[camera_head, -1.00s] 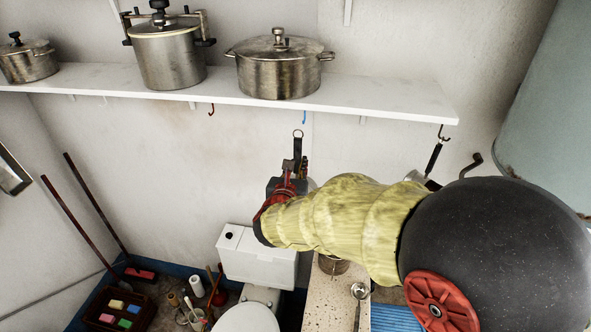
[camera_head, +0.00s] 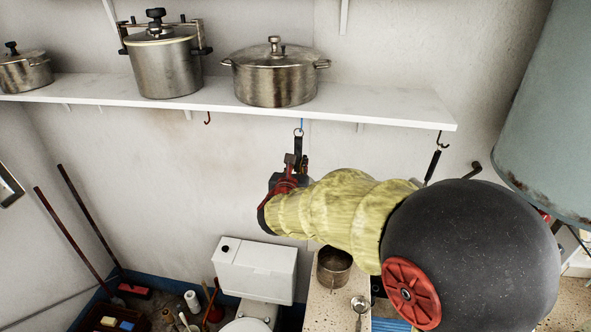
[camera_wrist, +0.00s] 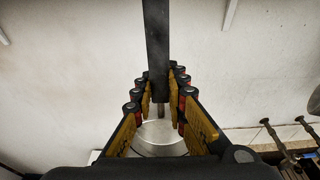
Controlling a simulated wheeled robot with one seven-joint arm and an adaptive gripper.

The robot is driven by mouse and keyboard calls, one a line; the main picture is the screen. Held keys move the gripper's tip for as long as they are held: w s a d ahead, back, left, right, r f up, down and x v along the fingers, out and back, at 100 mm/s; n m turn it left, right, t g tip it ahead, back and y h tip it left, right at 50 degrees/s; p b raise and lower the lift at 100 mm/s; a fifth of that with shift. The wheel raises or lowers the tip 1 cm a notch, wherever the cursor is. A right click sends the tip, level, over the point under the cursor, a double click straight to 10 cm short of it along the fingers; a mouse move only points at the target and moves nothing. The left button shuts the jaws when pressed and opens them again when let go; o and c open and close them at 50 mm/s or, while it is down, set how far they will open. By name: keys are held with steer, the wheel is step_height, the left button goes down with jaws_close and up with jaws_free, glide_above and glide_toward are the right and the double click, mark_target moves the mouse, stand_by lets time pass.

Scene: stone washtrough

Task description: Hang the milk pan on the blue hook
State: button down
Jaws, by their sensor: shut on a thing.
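My gripper (camera_head: 292,172) is shut on the dark handle (camera_head: 297,146) of the milk pan, below the white shelf. The handle points up, with a ring (camera_head: 298,132) at its top end. The blue hook (camera_head: 301,122) hangs from the shelf's underside, and the ring overlaps its lower end in the head view. I cannot tell whether the ring is around the hook or only in front of or beside it. In the wrist view the handle runs up between the fingers, and the silver pan body (camera_wrist: 160,138) shows below them. In the head view my arm and gripper hide the pan body.
The shelf (camera_head: 390,107) carries several lidded pots. A red hook (camera_head: 208,118) is to the left. A dark hook (camera_head: 440,138) at the right holds a black-handled utensil (camera_head: 432,166). Below are a toilet cistern (camera_head: 254,270) and a counter with a pot (camera_head: 334,266).

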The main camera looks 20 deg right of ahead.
steer(key=shift+r+b+x, duration=0.1)
steer(key=shift+b+x, duration=0.15)
steer(key=shift+x, duration=0.35)
steer(key=shift+r+b+x, duration=0.15)
steer(key=shift+b+x, duration=0.05)
steer(key=shift+x, duration=0.35)
steer(key=shift+w+d+f+b, duration=0.3)
steer(key=shift+w+f+b, duration=0.25)
steer(key=shift+b, duration=0.45)
steer(key=c, duration=1.7)
jaws_free()
steer(key=shift+f, duration=0.1)
steer(key=shift+o, duration=1.4)
steer(key=o, duration=0.3)
steer(key=shift+s, duration=0.1)
steer(key=shift+a, duration=0.1)
